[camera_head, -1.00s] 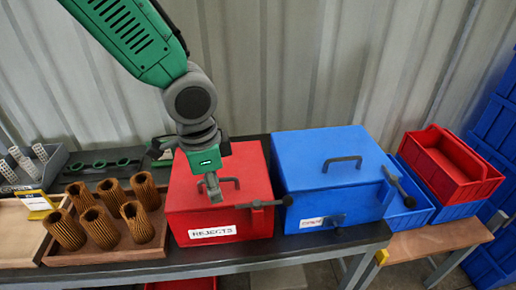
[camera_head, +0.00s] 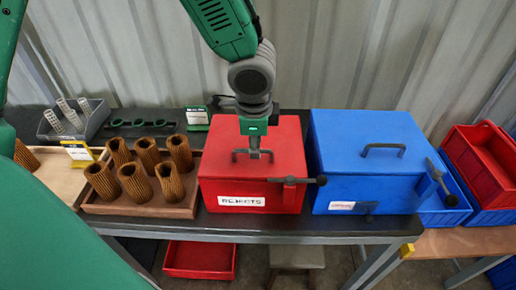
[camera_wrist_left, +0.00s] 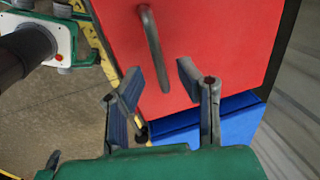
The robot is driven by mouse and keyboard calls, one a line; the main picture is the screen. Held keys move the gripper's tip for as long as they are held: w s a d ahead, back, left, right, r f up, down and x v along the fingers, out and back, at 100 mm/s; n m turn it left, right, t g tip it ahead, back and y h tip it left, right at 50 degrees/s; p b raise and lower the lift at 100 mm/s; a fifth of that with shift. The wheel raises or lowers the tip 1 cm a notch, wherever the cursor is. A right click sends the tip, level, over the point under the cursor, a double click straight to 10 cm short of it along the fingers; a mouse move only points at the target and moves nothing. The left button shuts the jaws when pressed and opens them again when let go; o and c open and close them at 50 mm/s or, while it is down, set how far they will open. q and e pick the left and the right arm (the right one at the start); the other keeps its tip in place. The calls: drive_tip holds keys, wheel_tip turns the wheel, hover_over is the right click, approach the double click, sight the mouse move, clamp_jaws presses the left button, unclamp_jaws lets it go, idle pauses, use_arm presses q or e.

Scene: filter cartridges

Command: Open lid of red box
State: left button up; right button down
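The red box (camera_head: 228,185), labelled REJECTS, stands on the dark bench with its lid (camera_head: 222,160) shut. A dark bar handle (camera_head: 239,155) sits on top of the lid, and a dark lever (camera_head: 308,181) is at the front right. My left gripper (camera_head: 254,153) points down at the handle. In the left wrist view the left gripper (camera_wrist_left: 158,70) is open, with nothing between its fingers. The lid handle (camera_wrist_left: 152,48) shows just beyond the fingertips, and contact cannot be told. My right gripper is not in view.
A blue box (camera_head: 350,135) with its own handle and lever stands close to the right. A wooden tray (camera_head: 150,210) of several brown pleated cartridges is on the left. A red bin (camera_head: 190,262) lies under the bench. Red and blue bins (camera_head: 480,165) stand at the far right.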

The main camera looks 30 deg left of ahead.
use_arm(q)
drive_tip(key=shift+w+a+f, duration=0.1)
drive_tip(key=shift+a+f, duration=0.6)
drive_tip(key=shift+f, duration=0.15)
drive_tip(key=shift+d+r, duration=0.1)
drive_tip(key=shift+d, duration=0.25)
drive_tip(key=shift+d+r, duration=0.1)
drive_tip(key=shift+d, duration=0.45)
clamp_jaws()
